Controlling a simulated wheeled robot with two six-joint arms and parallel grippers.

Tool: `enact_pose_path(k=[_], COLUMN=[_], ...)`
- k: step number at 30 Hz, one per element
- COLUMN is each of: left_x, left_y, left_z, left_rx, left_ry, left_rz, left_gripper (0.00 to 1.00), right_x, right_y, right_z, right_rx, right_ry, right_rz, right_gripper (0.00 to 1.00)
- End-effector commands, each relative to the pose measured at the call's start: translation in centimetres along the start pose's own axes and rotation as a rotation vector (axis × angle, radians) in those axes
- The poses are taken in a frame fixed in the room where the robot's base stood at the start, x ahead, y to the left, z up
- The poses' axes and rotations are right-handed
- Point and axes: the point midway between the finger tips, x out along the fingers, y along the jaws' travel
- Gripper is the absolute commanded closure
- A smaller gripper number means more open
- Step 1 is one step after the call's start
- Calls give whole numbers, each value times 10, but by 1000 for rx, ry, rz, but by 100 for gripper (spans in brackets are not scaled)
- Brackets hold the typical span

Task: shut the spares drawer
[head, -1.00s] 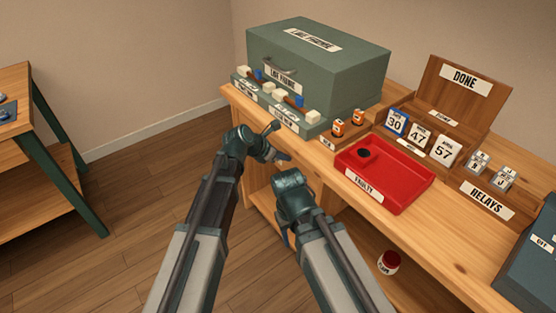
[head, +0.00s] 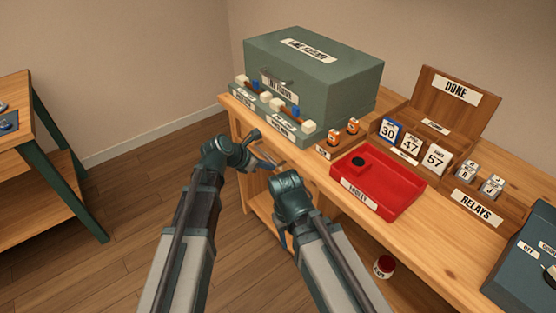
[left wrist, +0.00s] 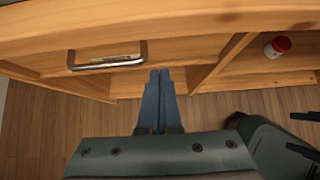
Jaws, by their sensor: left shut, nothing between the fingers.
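The drawer front (left wrist: 128,80) is under the bench top in the left wrist view, with a metal bar handle (left wrist: 107,66) and a pale label behind it, too oblique to read. How far it stands out is hard to tell. My left gripper (left wrist: 160,74) is shut and empty, its blue fingertips just right of the handle, close to the drawer's right end; contact is unclear. In the head view the left gripper (head: 270,162) is at the bench's front edge, and the drawer is mostly hidden by my arms.
The bench top carries a grey-green case (head: 320,75), a red faulty tray (head: 378,182), a wooden done box (head: 452,92) and a relays rack (head: 478,205). A red-lidded jar (left wrist: 277,47) stands on the open shelf right of the drawer. Floor is clear at left.

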Motion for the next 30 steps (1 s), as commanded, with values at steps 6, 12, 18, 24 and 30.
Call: enact_pose_path(k=[6,12,18,24,30], left_x=[-40,-53,-55,-54,-50], left_y=[-1,0,0,-1,-28], left_z=[2,0,-1,-1,-16], left_rx=[0,1,1,6,279], left_ry=[1,2,2,3,89], left_rz=[1,0,-1,-1,-46], left_gripper=[100,100,100,100,100], right_x=[-30,-38,-38,-38,-38], right_y=[3,4,4,4,4], right_z=[2,2,2,2,2], right_rx=[0,0,0,0,0], right_ry=[0,0,0,0,0], right_rz=[0,0,0,0,0], right_gripper=[50,50,50,50,50])
